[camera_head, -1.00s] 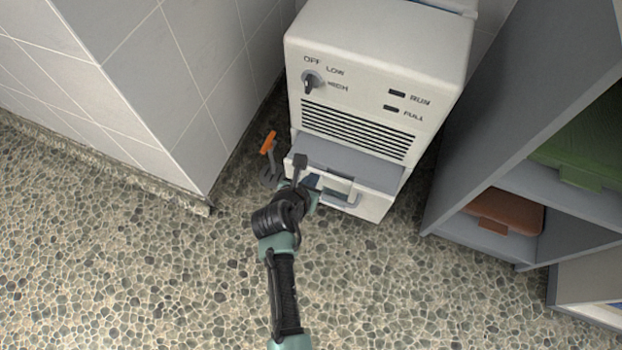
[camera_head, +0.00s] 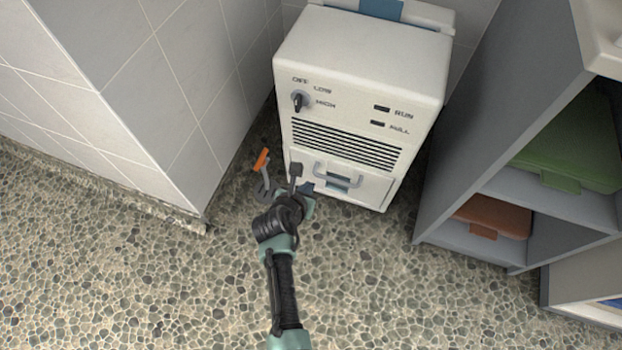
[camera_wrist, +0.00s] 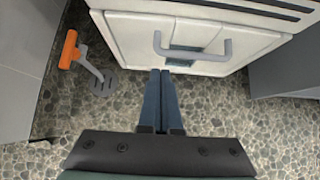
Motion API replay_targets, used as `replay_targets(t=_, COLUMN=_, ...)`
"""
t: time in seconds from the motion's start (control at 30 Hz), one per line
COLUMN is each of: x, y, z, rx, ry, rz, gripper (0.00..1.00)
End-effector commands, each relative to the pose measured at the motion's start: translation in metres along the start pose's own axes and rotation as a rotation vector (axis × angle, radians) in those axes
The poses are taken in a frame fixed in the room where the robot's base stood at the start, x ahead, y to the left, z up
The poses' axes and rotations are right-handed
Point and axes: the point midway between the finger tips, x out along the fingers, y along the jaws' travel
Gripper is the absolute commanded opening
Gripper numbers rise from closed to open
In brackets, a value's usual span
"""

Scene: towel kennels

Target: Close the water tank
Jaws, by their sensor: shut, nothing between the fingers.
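The water tank (camera_head: 365,189) is the white drawer-like front with a grey bar handle at the bottom of the white dehumidifier (camera_head: 360,60). It sits in line with the body, with no gap showing above it. In the wrist view the tank front (camera_wrist: 130,35) and its handle fill the top, with a bluish window behind the handle. My gripper (camera_wrist: 167,72) is shut and empty, its blue fingers pointing at the tank's lower edge below the handle. In the head view my gripper (camera_head: 305,188) is at the tank's lower left; whether it touches is unclear.
An orange-handled tool (camera_head: 262,160) with a grey head stands in the gap between the tiled wall (camera_head: 180,120) and the dehumidifier. A grey shelf (camera_head: 480,150) with green and reddish-brown boxes is at the right. The pebbled floor in front is clear.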

Motion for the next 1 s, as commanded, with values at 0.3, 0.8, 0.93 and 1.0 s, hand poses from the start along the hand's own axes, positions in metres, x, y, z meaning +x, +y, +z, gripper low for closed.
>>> replay_targets(t=0.3, x=-0.060, y=0.002, z=0.000, rx=-0.002, ry=0.001, rz=0.002, gripper=0.00)
replay_targets(t=0.8, x=-0.105, y=0.002, z=-0.004, rx=0.000, ry=0.000, rz=0.001, gripper=0.00)
replay_targets(t=0.93, x=-0.105, y=0.002, z=-0.004, rx=0.000, ry=0.000, rz=0.000, gripper=0.00)
replay_targets(t=1.0, x=-0.104, y=0.002, z=-0.004, rx=0.000, ry=0.000, rz=0.000, gripper=0.00)
